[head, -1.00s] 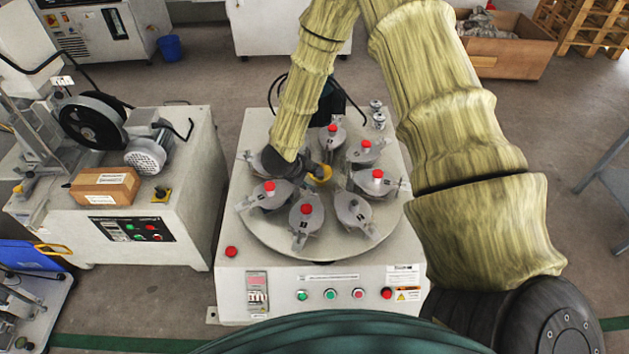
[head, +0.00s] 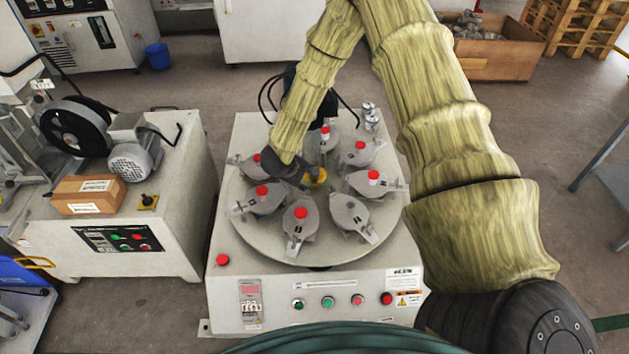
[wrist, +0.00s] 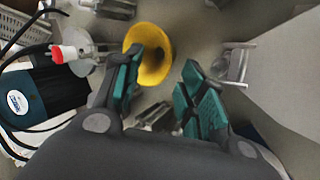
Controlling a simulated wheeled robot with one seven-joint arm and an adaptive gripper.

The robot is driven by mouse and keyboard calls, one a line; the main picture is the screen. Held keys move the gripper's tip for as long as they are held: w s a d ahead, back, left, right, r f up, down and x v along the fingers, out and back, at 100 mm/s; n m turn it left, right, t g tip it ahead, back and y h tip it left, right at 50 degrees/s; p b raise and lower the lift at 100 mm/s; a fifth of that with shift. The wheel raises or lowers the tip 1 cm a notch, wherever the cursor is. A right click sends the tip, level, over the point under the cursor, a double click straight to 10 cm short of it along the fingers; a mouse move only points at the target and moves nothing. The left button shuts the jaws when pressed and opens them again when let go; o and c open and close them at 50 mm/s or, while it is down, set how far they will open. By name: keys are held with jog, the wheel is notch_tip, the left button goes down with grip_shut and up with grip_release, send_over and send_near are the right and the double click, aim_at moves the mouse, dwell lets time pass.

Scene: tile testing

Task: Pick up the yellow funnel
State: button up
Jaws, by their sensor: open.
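The yellow funnel (head: 317,178) sits near the middle of the round turntable on the grey machine, partly hidden by my gripper in the head view. In the wrist view the funnel (wrist: 155,58) shows its round yellow mouth, beside and partly behind the left finger. My gripper (wrist: 165,92) is open, with teal pads on its two fingers and nothing held between them. In the head view my gripper (head: 300,177) is low over the turntable, just left of the funnel. I cannot tell whether a finger touches the funnel.
Several grey clamped jars with red knobs (head: 300,213) ring the turntable (head: 325,258) closely around the funnel. A dark motor (wrist: 38,98) with black cables stands at the left in the wrist view. Another machine with a cardboard box (head: 88,195) stands to the left.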

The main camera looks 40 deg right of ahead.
aim_at(310, 180)
jog(key=b+x, duration=0.1)
jog(key=x, duration=0.3)
jog(key=shift+d+f+b, duration=0.1)
jog(key=shift+f+b, duration=0.2)
grip_shut()
jog(key=shift+r, duration=0.15)
